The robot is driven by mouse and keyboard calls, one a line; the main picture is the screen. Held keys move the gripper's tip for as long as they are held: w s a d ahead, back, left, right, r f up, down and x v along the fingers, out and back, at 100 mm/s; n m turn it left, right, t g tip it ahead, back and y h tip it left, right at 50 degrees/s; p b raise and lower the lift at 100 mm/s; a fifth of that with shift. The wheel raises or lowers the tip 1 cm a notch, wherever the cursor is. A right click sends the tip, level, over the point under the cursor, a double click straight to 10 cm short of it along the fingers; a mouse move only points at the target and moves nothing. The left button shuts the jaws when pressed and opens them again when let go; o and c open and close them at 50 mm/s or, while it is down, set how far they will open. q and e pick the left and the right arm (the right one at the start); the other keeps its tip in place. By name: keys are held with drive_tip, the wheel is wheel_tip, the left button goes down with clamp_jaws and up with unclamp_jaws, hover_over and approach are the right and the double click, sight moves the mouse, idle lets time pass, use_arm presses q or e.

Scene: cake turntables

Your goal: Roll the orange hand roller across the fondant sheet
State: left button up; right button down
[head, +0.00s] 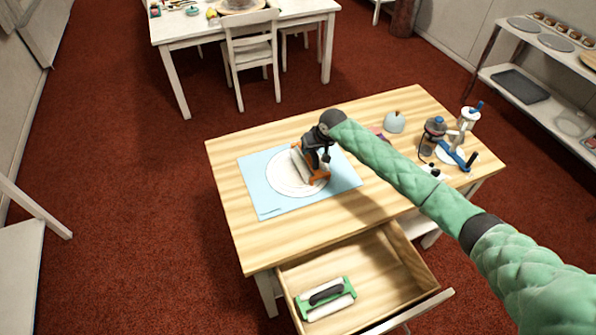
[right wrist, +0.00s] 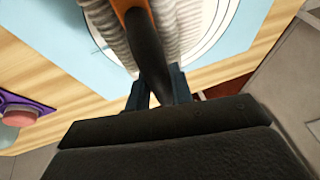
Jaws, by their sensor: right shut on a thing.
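The orange hand roller (head: 322,177) is over the right part of the round white fondant sheet (head: 284,182); it looks to be on it, but I cannot be sure that they touch. The fondant lies flat on a light blue mat (head: 262,203) on the wooden table. My right gripper (head: 320,155) is shut on the roller's handle from above. In the right wrist view, the black handle (right wrist: 150,55) runs between my fingers (right wrist: 158,88), with the ridged pale barrel (right wrist: 183,25) beyond it. My left gripper is out of view.
An open drawer (head: 390,262) at the table's front holds a green-framed roller (head: 326,298). A grey-blue dome (head: 395,123) and a stand with blue-handled tools (head: 452,150) are at the table's right. The table's left edge strip is clear.

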drive_tip(key=shift+r+p, duration=1.05)
drive_tip(key=shift+r, duration=0.45)
drive_tip(key=shift+r+p, duration=0.35)
drive_tip(key=shift+r, duration=1.05)
drive_tip(key=shift+f, duration=0.1)
